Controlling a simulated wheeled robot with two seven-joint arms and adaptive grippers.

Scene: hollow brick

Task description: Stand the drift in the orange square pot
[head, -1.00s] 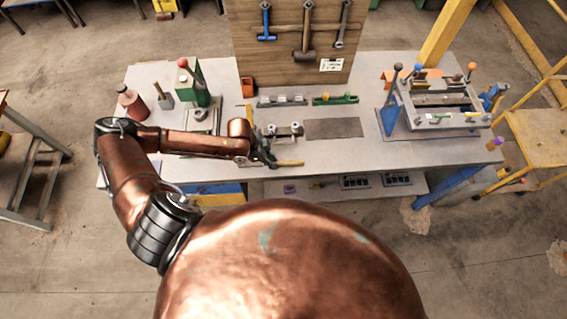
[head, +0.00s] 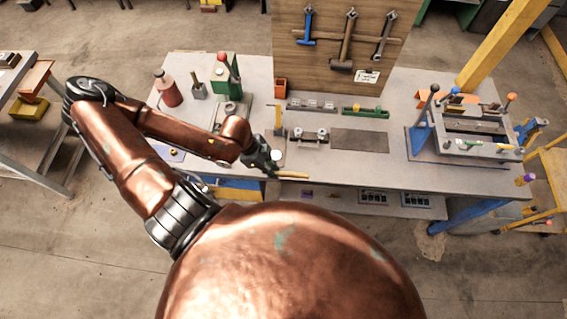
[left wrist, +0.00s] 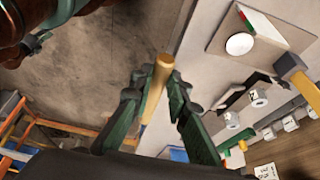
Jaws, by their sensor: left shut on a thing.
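The drift (head: 292,175) is a slim brass-coloured rod. My left gripper (head: 268,163) is shut on it near the bench's front edge, and the rod lies roughly level, pointing right in the head view. In the left wrist view the drift (left wrist: 158,76) sits between the green fingers of my left gripper (left wrist: 156,92); part of it is hidden by them. The orange square pot (head: 281,86) stands upright at the back of the bench, left of the pegboard's foot, well apart from the gripper. Its inside is too small to make out. My right gripper is not in view.
A yellow upright piece (head: 278,117) stands between gripper and pot. A small clamp fixture (head: 310,137) and dark mat (head: 360,140) lie to its right. A green press (head: 226,82) stands left. The pegboard (head: 335,50) with hanging hammers rises behind.

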